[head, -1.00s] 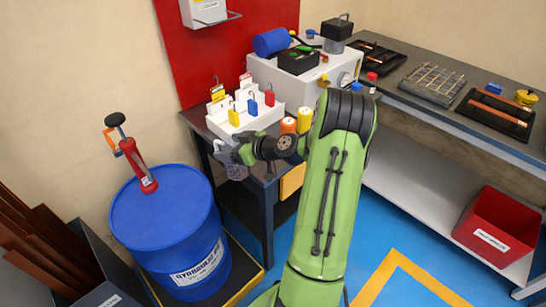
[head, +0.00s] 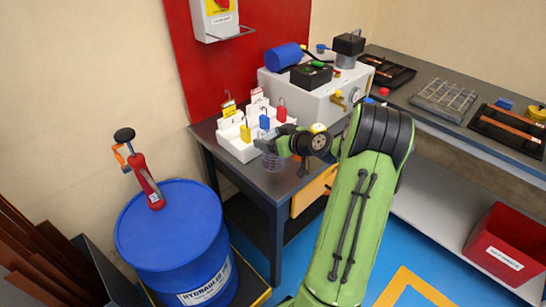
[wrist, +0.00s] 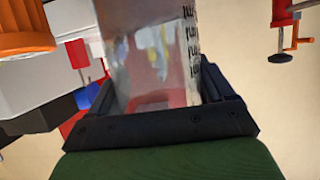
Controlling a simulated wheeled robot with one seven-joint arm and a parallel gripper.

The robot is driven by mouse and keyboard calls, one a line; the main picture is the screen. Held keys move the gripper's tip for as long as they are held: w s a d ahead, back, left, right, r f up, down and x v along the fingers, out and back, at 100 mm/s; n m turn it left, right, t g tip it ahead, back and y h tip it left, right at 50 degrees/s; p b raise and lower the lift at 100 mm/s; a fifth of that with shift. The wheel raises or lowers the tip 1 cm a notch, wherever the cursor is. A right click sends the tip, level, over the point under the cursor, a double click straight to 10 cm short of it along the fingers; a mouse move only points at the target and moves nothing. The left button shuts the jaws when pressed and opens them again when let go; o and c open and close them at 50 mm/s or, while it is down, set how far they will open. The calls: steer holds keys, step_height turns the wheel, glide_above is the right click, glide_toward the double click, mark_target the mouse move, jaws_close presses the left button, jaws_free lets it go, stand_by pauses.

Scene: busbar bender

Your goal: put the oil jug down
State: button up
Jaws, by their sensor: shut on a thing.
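The oil jug (wrist: 155,60) is a clear vessel with dark markings down one side, held between the black fingers of my gripper (wrist: 155,100) in the wrist view. In the head view the jug (head: 271,160) is small and partly hidden by my gripper (head: 273,146).
The white tray (head: 237,147) with padlocks and tags stands behind the jug. A white machine (head: 310,100) stands behind right. An orange cap (wrist: 25,30) shows close in the wrist view.

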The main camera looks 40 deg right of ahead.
steer(key=shift+f+b, duration=0.4)
steer(key=shift+f, duration=1.65)
steer(key=shift+f, duration=0.1)
steer(key=o, duration=1.7)
steer(key=shift+c, duration=0.2)
